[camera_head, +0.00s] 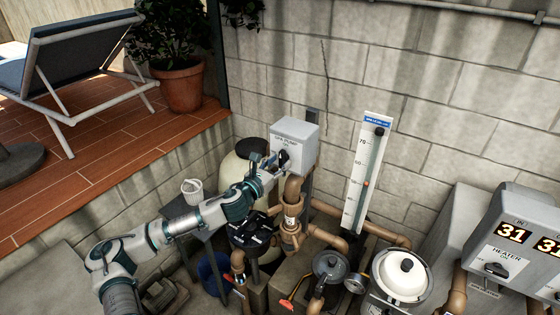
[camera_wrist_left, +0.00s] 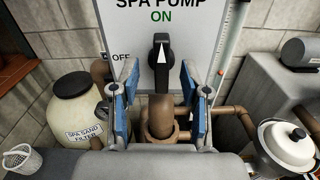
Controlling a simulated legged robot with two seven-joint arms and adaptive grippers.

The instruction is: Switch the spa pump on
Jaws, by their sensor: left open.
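The spa pump switch box (camera_head: 294,136) is a grey box on the wall by the brown pipes. Its front face (camera_wrist_left: 205,30) reads SPA PUMP, with a green ON at the top and OFF at the left. The black rotary knob (camera_wrist_left: 162,62) stands upright with its white arrow pointing up at ON; in the head view, the knob (camera_head: 284,157) is small and partly hidden. My left gripper (camera_head: 270,165) is in front of the box. In the left wrist view, its blue-padded fingers (camera_wrist_left: 150,82) are open, one to each side of the knob and apart from it.
Brown pipes (camera_head: 291,208) run just below the box. A sand filter (camera_wrist_left: 80,110) stands left. A tall gauge (camera_head: 367,172) and a heater panel (camera_head: 510,240) are to the right. A white-lidded pot (camera_head: 402,278) stands low right. A white basket (camera_head: 193,190) is left of my arm.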

